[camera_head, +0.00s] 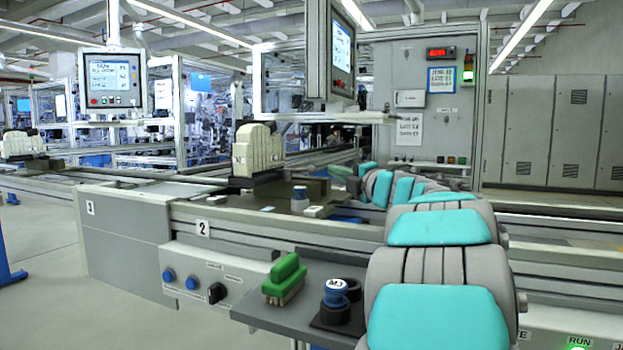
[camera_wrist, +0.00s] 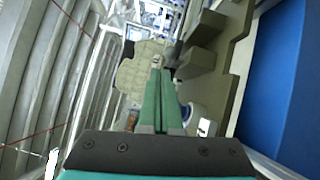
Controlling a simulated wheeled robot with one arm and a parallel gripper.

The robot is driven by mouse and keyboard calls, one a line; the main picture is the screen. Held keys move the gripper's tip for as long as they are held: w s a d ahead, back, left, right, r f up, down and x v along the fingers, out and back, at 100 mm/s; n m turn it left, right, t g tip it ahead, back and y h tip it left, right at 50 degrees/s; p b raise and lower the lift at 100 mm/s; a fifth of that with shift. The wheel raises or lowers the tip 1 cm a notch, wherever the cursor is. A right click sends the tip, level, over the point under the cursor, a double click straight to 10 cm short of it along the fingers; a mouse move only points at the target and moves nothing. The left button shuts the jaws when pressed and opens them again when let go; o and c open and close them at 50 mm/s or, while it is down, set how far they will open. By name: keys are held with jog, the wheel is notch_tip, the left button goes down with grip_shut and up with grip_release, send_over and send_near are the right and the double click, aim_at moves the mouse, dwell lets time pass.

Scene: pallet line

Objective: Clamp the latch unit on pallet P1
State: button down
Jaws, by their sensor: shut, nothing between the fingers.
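A beige ribbed block (camera_head: 258,150), which looks like the latch unit, stands upright on a dark fixture (camera_head: 262,190) on the line in the head view. I cannot read a P1 mark. In the wrist view the beige block (camera_wrist: 143,68) lies beyond my fingers, which partly cover it. My gripper (camera_wrist: 157,72) is shut, its two green fingers together with nothing between them. In the head view my gripper (camera_head: 340,171) is to the right of the block, apart from it, and partly hidden by my arm. Any clamp on the unit is too small to tell.
A white and blue cylinder (camera_head: 300,199) and a small white block (camera_head: 313,211) stand near the line's front edge. A green brush (camera_head: 284,279) and a blue-topped M3 piece (camera_head: 336,293) are on the front shelf. A monitor (camera_head: 330,60) hangs above.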

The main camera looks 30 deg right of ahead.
jog(key=w, duration=0.3)
jog(key=w+a+f+n+y, duration=0.1)
jog(key=w, duration=0.1)
jog(key=w+y+p, duration=0.1)
jog(key=w, duration=0.2)
jog(key=shift+w+a+f+g, duration=0.3)
jog(key=shift+w+a, duration=0.05)
